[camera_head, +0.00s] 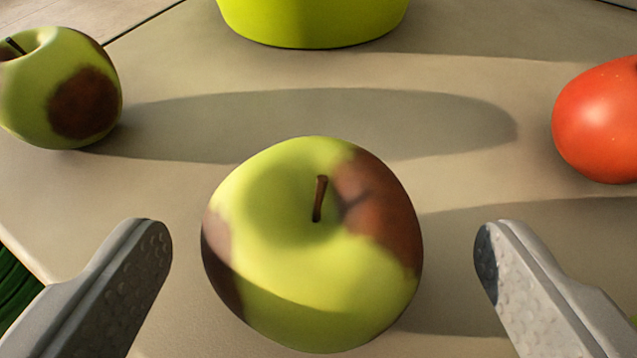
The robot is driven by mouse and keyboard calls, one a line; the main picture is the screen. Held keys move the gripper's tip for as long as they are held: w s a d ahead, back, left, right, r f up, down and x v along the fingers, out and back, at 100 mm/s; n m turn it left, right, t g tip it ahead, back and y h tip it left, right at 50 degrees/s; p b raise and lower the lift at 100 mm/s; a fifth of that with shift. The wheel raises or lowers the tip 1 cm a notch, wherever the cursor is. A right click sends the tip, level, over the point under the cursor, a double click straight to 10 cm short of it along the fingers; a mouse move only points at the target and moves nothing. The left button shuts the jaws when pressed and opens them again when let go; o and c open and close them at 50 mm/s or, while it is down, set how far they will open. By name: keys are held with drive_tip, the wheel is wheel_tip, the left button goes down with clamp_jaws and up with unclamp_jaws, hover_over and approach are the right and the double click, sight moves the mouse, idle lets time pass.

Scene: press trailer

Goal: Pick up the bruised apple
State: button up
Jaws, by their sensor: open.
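A green apple with brown bruised patches (300,260) stands upright, stem up, on the beige surface in the middle foreground. A second green apple with a dark brown bruise (45,90) sits at the upper left, partly cut off by the picture edge. My gripper (322,262) is open, with one grey finger at the lower left and one at the lower right. The near apple shows between the two fingers in the picture, with a visible gap on each side. I cannot tell whether the fingertips are level with it in depth.
The beige surface (480,85) holds a red tomato-like fruit (600,120) at the right edge and a bright yellow-green object (315,22), cut off at the top. Something dark green (15,290) shows beyond the surface's left edge. The shadowed middle is clear.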

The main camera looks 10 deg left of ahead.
sight(319, 146)
drive_tip(key=shift+b+x, duration=0.95)
drive_tip(key=shift+x, duration=1.7)
drive_tip(key=shift+r, duration=0.15)
drive_tip(key=c, duration=1.1)
drive_tip(key=shift+c, duration=0.2)
drive_tip(key=shift+r+p, duration=0.95)
drive_tip(key=shift+r, duration=0.9)
drive_tip(key=s+d+r+b, duration=0.1)
drive_tip(key=s+b, duration=0.2)
drive_tip(key=s, duration=1.2)
drive_tip(key=shift+s+d+b, duration=0.25)
drive_tip(key=shift+s+b, duration=0.1)
drive_tip(key=shift+b, duration=0.05)
